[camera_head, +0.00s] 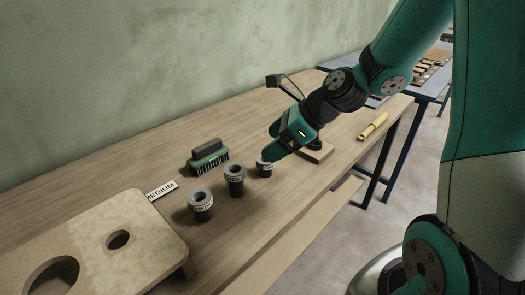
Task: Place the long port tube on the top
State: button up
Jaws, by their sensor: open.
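Three dark grey port tubes with flanged rims stand upright in a row on the wooden table. The middle tube (235,182) looks tallest, and its small label seems to read LONG. The left tube (200,208) has a pale label that seems to read MEDIUM. The right tube (264,170) is smaller and partly hidden by my gripper. My gripper (272,144), green, is open and close above and beside the right tube; whether it touches it I cannot tell. The pale board (140,250) at the lower left has a small round hole and a larger one.
A green brush (208,157) lies behind the tubes. A MEDIUM label card (161,190) lies by the board. The table's front edge is near the tubes.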

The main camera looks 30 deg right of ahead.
jog(key=s+a+r+n+g+h, duration=0.1)
jog(key=s+a+n, duration=0.3)
jog(key=n, duration=0.7)
jog(key=s+a+r+n+g+h, duration=0.1)
jog(key=s+a+r+n+g, duration=0.1)
jog(key=s+n, duration=0.7)
jog(key=s+a+r+n+g, duration=0.2)
jog(key=s+a+r+n, duration=0.2)
jog(key=n, duration=0.8)
jog(key=s+a, duration=0.2)
jog(key=s, duration=0.1)
jog(key=shift+a+n+g+h, duration=0.15)
jog(key=shift+n+g+h, duration=0.15)
jog(key=shift+n+h, duration=0.1)
